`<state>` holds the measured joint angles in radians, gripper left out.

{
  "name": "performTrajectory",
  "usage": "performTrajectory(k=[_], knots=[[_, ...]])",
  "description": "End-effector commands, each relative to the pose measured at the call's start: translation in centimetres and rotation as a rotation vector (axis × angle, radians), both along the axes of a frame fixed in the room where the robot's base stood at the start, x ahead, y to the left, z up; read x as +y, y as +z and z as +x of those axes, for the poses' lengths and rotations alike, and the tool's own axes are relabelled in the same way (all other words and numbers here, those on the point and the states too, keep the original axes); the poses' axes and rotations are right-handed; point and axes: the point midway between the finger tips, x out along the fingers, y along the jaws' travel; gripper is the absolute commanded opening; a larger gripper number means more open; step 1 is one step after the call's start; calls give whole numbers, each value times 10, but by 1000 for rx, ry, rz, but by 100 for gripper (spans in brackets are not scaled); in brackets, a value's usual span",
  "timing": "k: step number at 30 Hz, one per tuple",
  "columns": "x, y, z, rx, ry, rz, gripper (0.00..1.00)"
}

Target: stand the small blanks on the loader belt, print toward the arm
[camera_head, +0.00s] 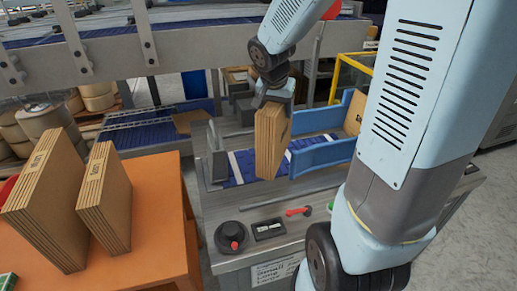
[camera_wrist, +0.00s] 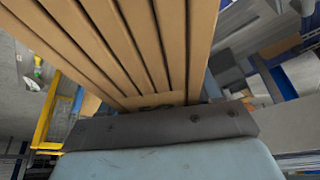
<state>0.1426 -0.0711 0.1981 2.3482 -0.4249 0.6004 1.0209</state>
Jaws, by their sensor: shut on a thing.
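My gripper (camera_head: 274,92) is shut on the top of a bundle of small brown blanks (camera_head: 268,145), held upright above the loader belt (camera_head: 234,181). A dark print mark shows on its right-hand face. In the wrist view the held blanks (camera_wrist: 130,45) run edge-on up from the jaw. Whether their lower edge touches the belt is hard to tell. Another blank bundle (camera_head: 355,112) stands at the belt's far right end. On the orange table (camera_head: 155,215), a smaller bundle (camera_head: 105,200) and a larger bundle (camera_head: 48,200) stand tilted, each with a print mark.
Blue side guides (camera_head: 322,157) and an upright grey plate (camera_head: 216,155) flank the belt. A black knob (camera_head: 231,237), a small dark box (camera_head: 268,229) and a red-handled tool (camera_head: 298,211) lie on the front ledge. A yellow frame (camera_head: 350,65) stands behind.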

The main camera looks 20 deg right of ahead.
Motion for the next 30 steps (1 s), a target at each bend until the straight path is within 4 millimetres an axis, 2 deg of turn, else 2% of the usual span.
performTrajectory(k=[18, 30], knots=[[26, -1, -1, -4, 484, 1, 0], [33, -1, 1, -2, 637, 1, 0]])
